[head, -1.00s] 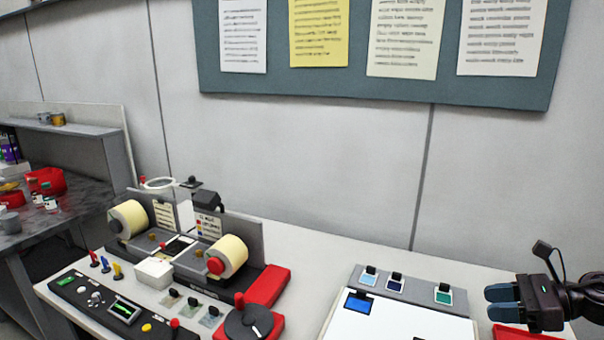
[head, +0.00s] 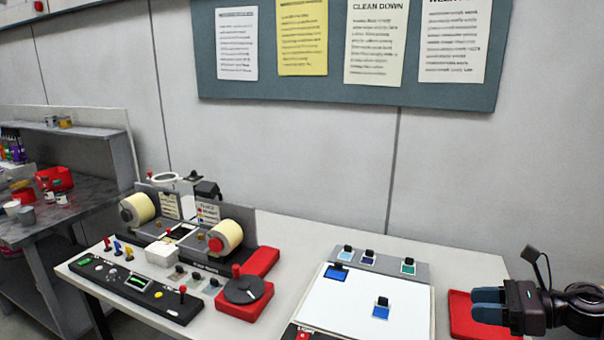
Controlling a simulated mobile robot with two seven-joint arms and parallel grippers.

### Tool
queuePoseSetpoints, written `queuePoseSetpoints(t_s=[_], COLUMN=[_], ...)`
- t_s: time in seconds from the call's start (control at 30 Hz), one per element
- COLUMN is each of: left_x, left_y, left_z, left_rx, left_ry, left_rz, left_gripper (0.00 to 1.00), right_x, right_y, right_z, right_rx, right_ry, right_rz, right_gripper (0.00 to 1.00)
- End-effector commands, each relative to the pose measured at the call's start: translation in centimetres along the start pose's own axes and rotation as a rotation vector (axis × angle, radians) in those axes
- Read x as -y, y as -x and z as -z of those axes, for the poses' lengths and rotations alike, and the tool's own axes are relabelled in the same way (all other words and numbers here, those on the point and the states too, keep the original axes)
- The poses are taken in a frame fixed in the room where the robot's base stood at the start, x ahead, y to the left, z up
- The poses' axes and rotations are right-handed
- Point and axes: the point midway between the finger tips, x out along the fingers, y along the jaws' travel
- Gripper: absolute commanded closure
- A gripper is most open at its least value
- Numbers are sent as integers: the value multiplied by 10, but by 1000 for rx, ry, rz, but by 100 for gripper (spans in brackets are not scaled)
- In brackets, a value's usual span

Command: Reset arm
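My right gripper (head: 488,305) is at the right edge of the head view, with its blue fingertips pointing left. It is over or beside a red mat (head: 462,312) at the right end of the white table (head: 300,245). The two fingers lie close to each other in this view, and I cannot tell whether there is a gap. I see nothing held between them. My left gripper is not in view.
The label rewinder (head: 190,235) with two cream rolls stands at the left of the table. A control panel (head: 135,285) and a red base with a dark dial (head: 248,290) are before it. A white board (head: 350,300) with small blue pieces lies left of my gripper.

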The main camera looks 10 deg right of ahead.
Motion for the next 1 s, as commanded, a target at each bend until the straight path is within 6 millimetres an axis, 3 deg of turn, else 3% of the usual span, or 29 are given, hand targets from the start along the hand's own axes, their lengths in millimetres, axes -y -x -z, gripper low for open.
queuePoseSetpoints(t_s=[0.27, 0.47, 0.77, 1.0], left_x=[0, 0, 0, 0], left_y=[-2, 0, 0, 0], left_z=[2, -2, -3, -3], left_rx=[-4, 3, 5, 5], left_ry=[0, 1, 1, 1], left_rz=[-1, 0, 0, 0], left_gripper=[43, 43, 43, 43], right_x=[-10, -18, -46, -95], right_y=[-26, -33, -28, -22], right_z=[7, 22, 71, 119], right_rx=[259, 497, 835, 1073], right_ry=[-406, -841, -1545, -2104], right_rz=[207, 394, 674, 917], right_gripper=[62, 62, 62, 62])
